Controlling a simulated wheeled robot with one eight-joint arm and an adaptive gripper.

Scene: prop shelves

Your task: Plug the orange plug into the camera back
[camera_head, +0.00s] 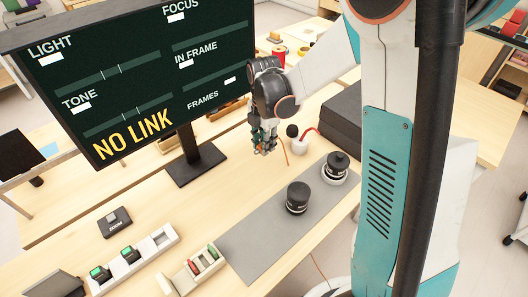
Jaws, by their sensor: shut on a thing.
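My gripper (265,147) hangs fingers-down over the wooden table, right of the screen's stand. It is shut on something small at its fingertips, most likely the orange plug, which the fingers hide. A thin orange cable (285,154) shows just right of the fingers. I cannot clearly pick out the camera back. A dark grey box (343,118) stands right of my gripper, with a red cable (310,130) and a small dark round piece beside it. I cannot tell whether the gripper touches anything else.
The large screen (135,75) reads "NO LINK" and stands on a black foot (196,166). Two black lens-like cylinders stand on the grey mat, one nearer (298,198), one farther (338,165). White holders (134,260) line the front left. The mat's near part (262,240) is bare.

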